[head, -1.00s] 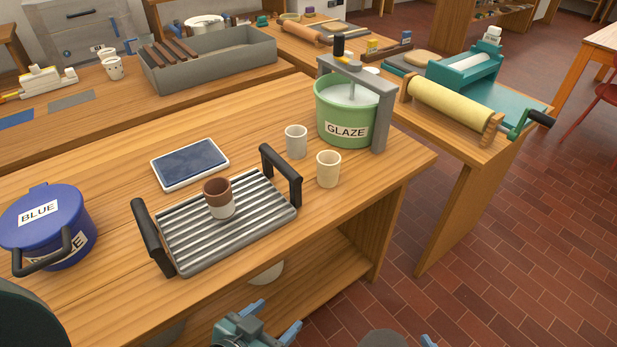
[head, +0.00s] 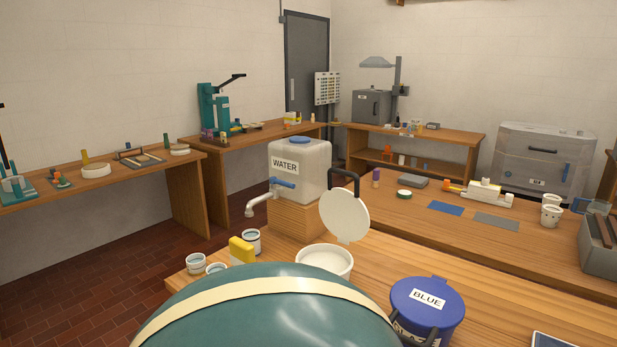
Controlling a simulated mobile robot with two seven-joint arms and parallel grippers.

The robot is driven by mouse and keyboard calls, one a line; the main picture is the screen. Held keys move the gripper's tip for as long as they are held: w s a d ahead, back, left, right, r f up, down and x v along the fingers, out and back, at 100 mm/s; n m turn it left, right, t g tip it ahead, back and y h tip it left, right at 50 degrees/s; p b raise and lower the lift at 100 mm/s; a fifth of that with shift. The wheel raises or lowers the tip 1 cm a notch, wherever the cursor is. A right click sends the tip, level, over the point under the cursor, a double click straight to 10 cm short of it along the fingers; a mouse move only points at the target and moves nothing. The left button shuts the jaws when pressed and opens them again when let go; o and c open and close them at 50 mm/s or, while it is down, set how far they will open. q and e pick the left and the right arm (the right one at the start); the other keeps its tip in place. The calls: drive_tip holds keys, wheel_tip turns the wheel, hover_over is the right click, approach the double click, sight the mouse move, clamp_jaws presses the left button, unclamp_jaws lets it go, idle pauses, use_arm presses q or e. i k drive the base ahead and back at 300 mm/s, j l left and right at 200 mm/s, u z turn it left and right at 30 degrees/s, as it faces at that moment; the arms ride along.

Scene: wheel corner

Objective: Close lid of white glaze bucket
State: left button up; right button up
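The white bucket (head: 326,260) stands on the near wooden table, partly hidden behind a large teal rounded shape at the bottom of the head view. Its white lid (head: 345,214) stands open, tilted up at the bucket's back right side. A dark handle (head: 344,180) shows at the top behind the lid. No label on the white bucket is visible.
A blue bucket with its lid on (head: 427,307) stands right of the white one. A water container (head: 300,170) with a tap sits on a wooden block behind left. A yellow sponge (head: 242,251) and small cups (head: 251,241) are to the left. Bare tabletop (head: 500,300) lies right.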

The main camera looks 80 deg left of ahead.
sight(342, 211)
drive_tip(key=u, duration=2.35)
